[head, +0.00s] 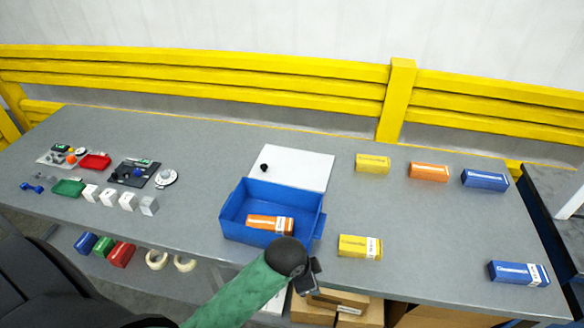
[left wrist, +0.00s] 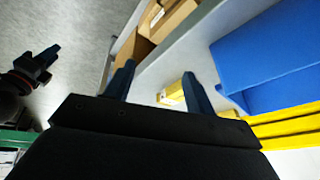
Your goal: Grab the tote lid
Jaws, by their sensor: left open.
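The tote lid (head: 305,170) is a flat white panel with a small black knob (head: 264,167) near its left edge. It lies on the table directly behind the blue tote (head: 234,215), which also shows in the left wrist view (left wrist: 255,60). My left gripper (head: 308,280) is at the table's front edge, in front of the tote and apart from the lid. The left wrist view shows its two fingers (left wrist: 157,72) spread with nothing held. The lid is not visible there. What appears to be my right gripper (left wrist: 46,66) shows at that view's left edge, its opening unclear.
An orange box (head: 262,221) lies inside the tote. A yellow box (head: 360,246) stands right of it. More boxes, such as an orange one (head: 428,171), stand farther right. Small parts and trays (head: 68,187) fill the left side. Cardboard boxes (head: 338,300) sit below the table.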

